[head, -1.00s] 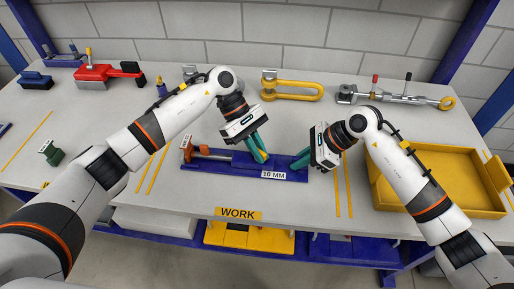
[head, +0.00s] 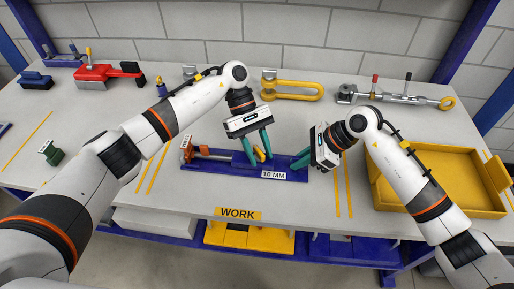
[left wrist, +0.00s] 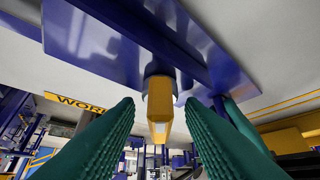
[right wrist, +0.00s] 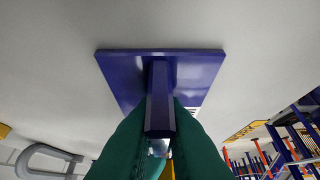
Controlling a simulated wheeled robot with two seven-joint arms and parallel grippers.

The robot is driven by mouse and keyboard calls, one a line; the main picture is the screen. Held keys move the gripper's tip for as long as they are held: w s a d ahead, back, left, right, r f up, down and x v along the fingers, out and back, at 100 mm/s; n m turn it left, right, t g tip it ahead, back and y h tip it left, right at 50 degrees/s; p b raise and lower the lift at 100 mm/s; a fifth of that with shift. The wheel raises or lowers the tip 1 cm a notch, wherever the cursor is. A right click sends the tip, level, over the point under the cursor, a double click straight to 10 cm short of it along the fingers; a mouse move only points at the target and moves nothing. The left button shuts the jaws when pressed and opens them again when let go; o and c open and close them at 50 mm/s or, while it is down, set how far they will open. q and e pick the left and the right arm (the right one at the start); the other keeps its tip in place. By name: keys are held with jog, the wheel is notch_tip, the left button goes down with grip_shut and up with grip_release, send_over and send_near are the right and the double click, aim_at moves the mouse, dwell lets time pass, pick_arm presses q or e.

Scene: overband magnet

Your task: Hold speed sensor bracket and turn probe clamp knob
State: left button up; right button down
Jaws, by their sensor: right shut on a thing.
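The blue speed sensor bracket (head: 296,178) lies on the table with a 10 MM label (head: 274,174) at its front. The yellow probe clamp knob (head: 259,155) stands near its middle and also shows in the left wrist view (left wrist: 159,105). My left gripper (head: 257,157) is open above the bracket, one green finger on each side of the knob, with visible gaps. My right gripper (head: 301,163) is shut on the blue upright bar (right wrist: 160,100) at the bracket's right end; its fingertips partly hide the bar.
An orange-brown block (head: 187,149) stands at the bracket's left end. A yellow tray (head: 440,203) is on the right. A yellow shackle (head: 292,90) and a turnbuckle-like tool (head: 395,97) lie behind. Bare table lies in front, by the WORK label (head: 238,214).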

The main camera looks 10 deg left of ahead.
pick_arm(q)
jog(key=w+a+r, duration=0.2)
jog(key=w+r, duration=0.1)
jog(key=r, duration=0.5)
jog(key=w+a+r, duration=0.2)
jog(key=w+r, duration=0.1)
jog(key=r, duration=0.6)
jog(key=shift+a, duration=0.4)
pick_arm(e)
jog(key=c, duration=1.4)
grip_release()
jog(key=shift+r, duration=0.1)
